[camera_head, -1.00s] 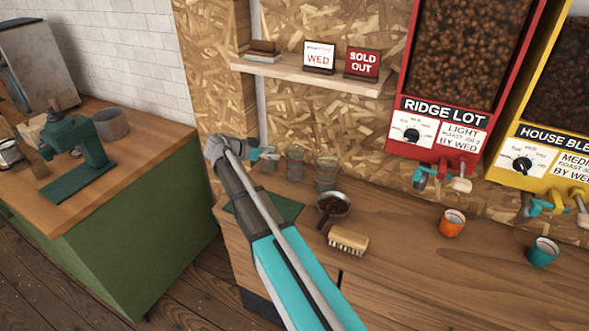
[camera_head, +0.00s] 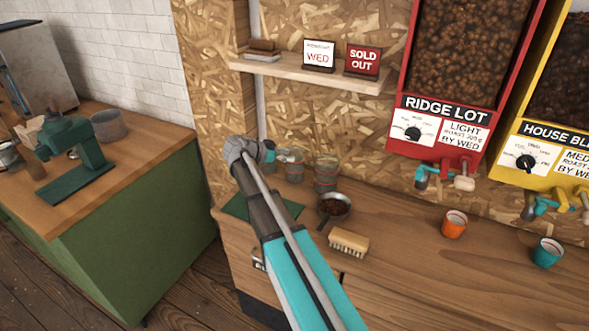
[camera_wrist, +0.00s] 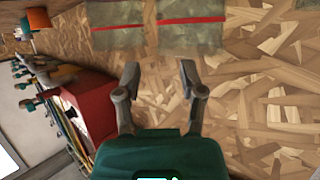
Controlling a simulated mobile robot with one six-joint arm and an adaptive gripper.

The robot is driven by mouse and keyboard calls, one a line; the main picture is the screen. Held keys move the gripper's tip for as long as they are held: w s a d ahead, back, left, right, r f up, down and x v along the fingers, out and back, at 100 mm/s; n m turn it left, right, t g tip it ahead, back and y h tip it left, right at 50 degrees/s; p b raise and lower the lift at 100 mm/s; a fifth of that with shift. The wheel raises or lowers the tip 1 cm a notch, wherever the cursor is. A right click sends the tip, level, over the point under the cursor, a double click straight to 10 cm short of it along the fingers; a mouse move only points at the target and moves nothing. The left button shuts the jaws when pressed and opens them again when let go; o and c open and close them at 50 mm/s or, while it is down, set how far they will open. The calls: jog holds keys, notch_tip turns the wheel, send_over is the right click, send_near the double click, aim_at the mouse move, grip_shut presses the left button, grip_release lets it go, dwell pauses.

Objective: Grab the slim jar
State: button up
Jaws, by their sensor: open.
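Several clear glass jars stand in a row against the chipboard wall at the back of the counter. The right jar (camera_head: 327,174) and the middle jar (camera_head: 293,172) show best in the head view; the left one is mostly behind my wrist. Which one is the slim jar I cannot tell for sure. My gripper (camera_head: 288,155) is by the upper part of the middle jar. In the wrist view, my gripper (camera_wrist: 159,75) is open with nothing between its fingers. Two jars with red bands, one left (camera_wrist: 117,38) and one right (camera_wrist: 190,35), lie beyond the fingertips.
A metal bowl of beans (camera_head: 333,208) and a brush (camera_head: 348,242) sit in front of the jars. An orange cup (camera_head: 454,224) and a teal cup (camera_head: 547,253) stand to the right under the dispensers. A shelf (camera_head: 310,75) with signs hangs above. A green mat (camera_head: 262,207) lies under my arm.

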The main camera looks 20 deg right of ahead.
aim_at(301, 156)
jog(key=shift+b+x, duration=0.8)
jog(key=shift+x, duration=1.6)
jog(key=shift+a, duration=0.1)
grip_shut()
